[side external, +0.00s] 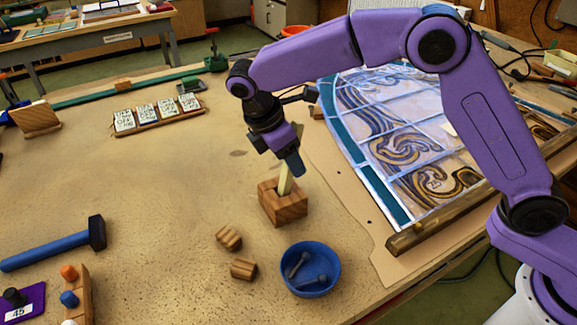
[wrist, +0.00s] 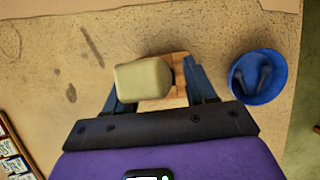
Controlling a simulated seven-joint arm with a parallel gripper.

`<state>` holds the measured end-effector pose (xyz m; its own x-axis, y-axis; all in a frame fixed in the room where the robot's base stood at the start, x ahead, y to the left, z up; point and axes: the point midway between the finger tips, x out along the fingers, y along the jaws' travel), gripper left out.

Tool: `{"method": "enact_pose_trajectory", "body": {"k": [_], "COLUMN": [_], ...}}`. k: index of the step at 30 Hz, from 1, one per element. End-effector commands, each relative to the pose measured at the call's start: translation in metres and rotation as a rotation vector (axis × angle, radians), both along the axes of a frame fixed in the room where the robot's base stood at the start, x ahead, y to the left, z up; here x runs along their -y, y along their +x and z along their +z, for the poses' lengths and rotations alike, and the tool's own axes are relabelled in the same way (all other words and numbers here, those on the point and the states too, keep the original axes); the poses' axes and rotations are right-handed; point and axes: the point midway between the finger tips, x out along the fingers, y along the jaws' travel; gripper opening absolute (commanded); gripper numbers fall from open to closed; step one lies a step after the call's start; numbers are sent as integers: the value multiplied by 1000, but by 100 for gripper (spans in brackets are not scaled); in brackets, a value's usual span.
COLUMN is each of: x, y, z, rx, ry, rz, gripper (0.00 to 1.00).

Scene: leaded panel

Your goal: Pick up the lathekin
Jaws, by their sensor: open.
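The lathekin (side external: 286,180) is a pale cream, flat-ended stick standing tilted in the slot of a wooden block (side external: 283,209). My gripper (side external: 292,163) is just above the block, pointing down, with its blue fingers around or beside the top of the lathekin. In the wrist view the lathekin's pale end (wrist: 142,78) lies between the two open fingers (wrist: 155,88), nearer the left one. A gap shows on the right side; I cannot tell whether the left finger touches it. The wooden block (wrist: 180,70) shows behind it, partly hidden.
A blue bowl (side external: 311,284) with dark nails or pegs stands in front of the block, near two small wooden pieces (side external: 229,238). The leaded panel (side external: 400,140) lies to the right. A hammer (side external: 60,245) lies at the left.

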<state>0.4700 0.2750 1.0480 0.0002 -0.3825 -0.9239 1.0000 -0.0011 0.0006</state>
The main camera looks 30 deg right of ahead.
Motion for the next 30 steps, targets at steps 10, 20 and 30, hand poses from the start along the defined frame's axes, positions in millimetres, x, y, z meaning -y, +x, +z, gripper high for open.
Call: {"method": "enact_pose_trajectory", "body": {"k": [10,20,30], "x": [0,1,8], "y": [0,0,1], "z": [0,6,47], "rx": [0,2,3], "ry": [0,1,3], "rz": [0,0,0], "gripper": [0,0,0]}}
